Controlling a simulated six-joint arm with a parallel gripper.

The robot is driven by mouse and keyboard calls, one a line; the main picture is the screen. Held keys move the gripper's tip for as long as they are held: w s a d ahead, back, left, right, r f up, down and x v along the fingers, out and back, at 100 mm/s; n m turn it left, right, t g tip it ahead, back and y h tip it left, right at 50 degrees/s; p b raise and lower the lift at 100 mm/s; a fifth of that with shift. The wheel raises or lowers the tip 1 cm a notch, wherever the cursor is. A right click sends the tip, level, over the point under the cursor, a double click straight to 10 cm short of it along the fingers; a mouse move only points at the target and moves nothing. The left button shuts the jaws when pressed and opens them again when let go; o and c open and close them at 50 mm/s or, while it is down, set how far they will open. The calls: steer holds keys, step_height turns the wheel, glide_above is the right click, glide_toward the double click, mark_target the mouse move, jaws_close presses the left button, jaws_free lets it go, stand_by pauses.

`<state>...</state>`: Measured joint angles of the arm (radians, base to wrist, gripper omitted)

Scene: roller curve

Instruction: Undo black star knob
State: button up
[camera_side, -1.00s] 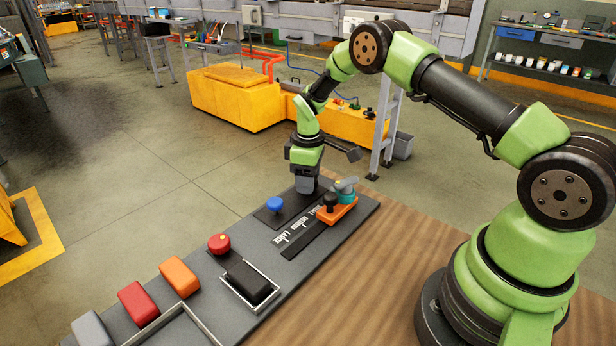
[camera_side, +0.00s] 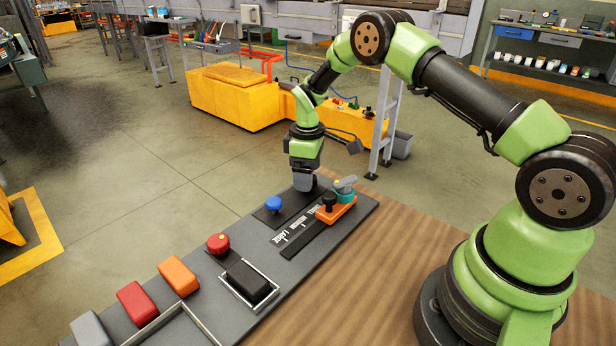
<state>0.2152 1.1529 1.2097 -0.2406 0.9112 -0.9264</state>
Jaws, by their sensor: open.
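The black knob (camera_side: 329,199) stands on an orange sliding block (camera_side: 335,212) near the far right end of the grey board. It is too small to make out a star shape. A teal and grey clamp lever (camera_side: 345,186) sits on the same block, just behind the knob. My gripper (camera_side: 304,186) points down over the far end of the board, to the left of the black knob and apart from it. The gripper is open, with no object visible in it. Its fingers are small and partly hard to see.
A labelled scale (camera_side: 295,234) runs beside the slider's track. A blue knob (camera_side: 273,203), a red knob (camera_side: 218,243) and a black block in a tray (camera_side: 248,282) lie nearer. Orange (camera_side: 179,276), red (camera_side: 137,303) and grey (camera_side: 90,329) blocks line the left edge.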

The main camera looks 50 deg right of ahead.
step_height(320, 180, up, 8)
steer(key=shift+r, duration=0.15)
stand_by(0.3)
steer(key=s+a+r+m+t, duration=0.2)
steer(key=s+a+r, duration=0.15)
steer(key=r, duration=0.45)
steer(key=s+a+r+m+t, duration=0.1)
steer(key=s+a+r+m, duration=0.15)
steer(key=s+r, duration=0.45)
steer(key=s+a+r+m+t+y, duration=0.1)
steer(key=s+a+r+m+t, duration=0.1)
steer(key=s, duration=0.5)
steer(key=s+a+r+m+t+y, duration=0.1)
steer(key=s+a+r+m+t, duration=0.1)
steer(key=s, duration=0.5)
steer(key=shift+s+a+m, duration=0.35)
steer(key=shift+a+m, duration=0.1)
steer(key=shift+a, duration=0.25)
